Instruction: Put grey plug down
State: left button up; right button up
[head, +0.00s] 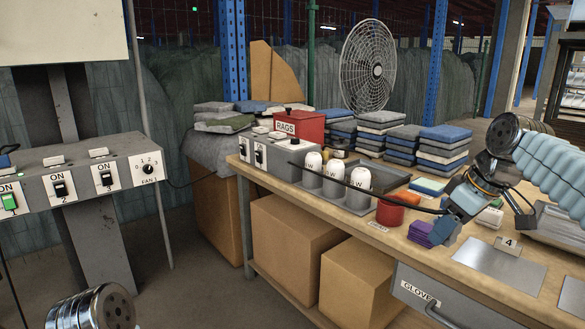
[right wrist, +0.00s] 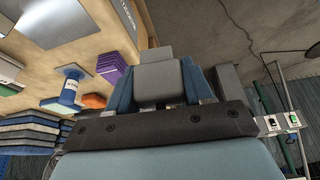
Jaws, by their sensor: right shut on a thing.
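My right gripper (head: 441,229) is over the front part of the wooden workbench (head: 395,245), beside a stack of purple pads (head: 418,232). In the right wrist view its blue fingers (right wrist: 160,85) are shut on the grey plug (right wrist: 160,82), a blocky grey piece with a narrower end pointing away from the wrist. In the head view the plug is mostly hidden at the fingertips, and I cannot tell whether it touches the bench. A black cable (head: 400,203) runs across the bench to this gripper. My left gripper is out of view.
A red tub (head: 390,213) and white-topped bottles (head: 334,179) in a grey tray stand left of the gripper. A metal plate (head: 498,264) and a card marked 4 (head: 508,244) lie to the right. A switch panel (head: 82,175) stands at left. Folded cloths (head: 443,149) are stacked behind.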

jog(key=a+f+m+h, duration=0.15)
jog(key=a+f, duration=0.35)
jog(key=f, duration=0.8)
jog(key=a+f+m, duration=0.3)
jog(key=a+f, duration=0.2)
jog(key=f, duration=0.9)
jog(key=s+f+m, duration=0.1)
jog(key=s+f, duration=0.2)
jog(key=f, duration=0.3)
jog(key=s+f+m+h, duration=0.1)
jog(key=s+f, duration=0.2)
jog(key=f, duration=0.2)
jog(key=shift+s+d+f+m+t, duration=0.3)
jog(key=shift+s+f+m+t, duration=0.05)
jog(key=shift+f+t, duration=0.05)
